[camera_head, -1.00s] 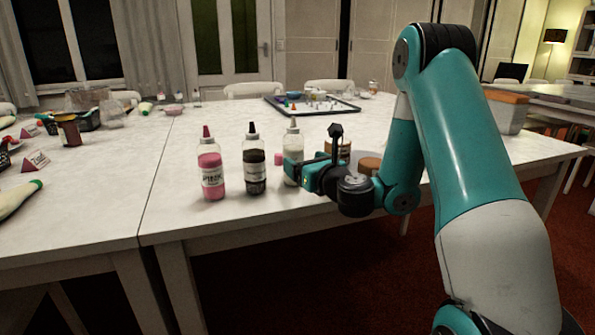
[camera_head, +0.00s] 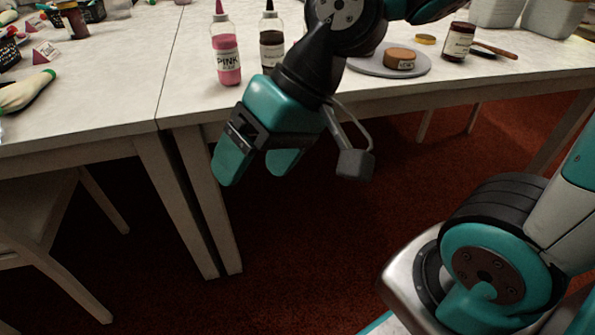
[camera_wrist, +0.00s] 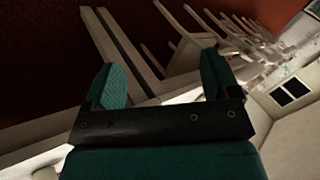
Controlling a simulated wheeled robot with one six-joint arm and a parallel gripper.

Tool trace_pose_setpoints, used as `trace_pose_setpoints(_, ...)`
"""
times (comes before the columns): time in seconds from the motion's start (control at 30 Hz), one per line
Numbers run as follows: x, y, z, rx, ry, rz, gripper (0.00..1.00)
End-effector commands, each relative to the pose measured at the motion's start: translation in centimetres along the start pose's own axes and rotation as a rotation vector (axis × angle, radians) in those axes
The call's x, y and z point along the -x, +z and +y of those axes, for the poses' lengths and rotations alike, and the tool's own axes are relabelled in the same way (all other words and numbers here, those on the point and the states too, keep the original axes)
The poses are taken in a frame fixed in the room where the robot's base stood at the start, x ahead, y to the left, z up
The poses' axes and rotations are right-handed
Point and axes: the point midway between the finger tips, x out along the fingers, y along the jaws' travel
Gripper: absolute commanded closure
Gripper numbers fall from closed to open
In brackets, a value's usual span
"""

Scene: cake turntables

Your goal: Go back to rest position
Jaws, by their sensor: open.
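My gripper (camera_head: 257,168) is open and empty in the head view. It points down in front of the table's front edge, with its two teal fingers apart over the red floor. In the wrist view my gripper (camera_wrist: 163,82) also shows open, with nothing between the fingers. The arm above it hides part of the table and anything standing behind it.
A pink bottle (camera_head: 226,58) and a dark bottle (camera_head: 271,45) stand on the white table (camera_head: 120,75) behind my gripper. A brown cake (camera_head: 399,58) sits on a grey turntable (camera_head: 362,66). A dark jar (camera_head: 458,42) stands beside it. A chair (camera_head: 40,225) is at left.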

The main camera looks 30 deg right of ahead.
Motion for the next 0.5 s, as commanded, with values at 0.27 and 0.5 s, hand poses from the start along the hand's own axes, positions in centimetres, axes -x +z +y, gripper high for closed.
trace_pose_setpoints(0.27,1.9,5.1,0.5,0.341,0.148,-0.194,0.18)
trace_pose_setpoints(0.5,2.0,5.1,0.5,0.342,0.149,-0.197,0.18)
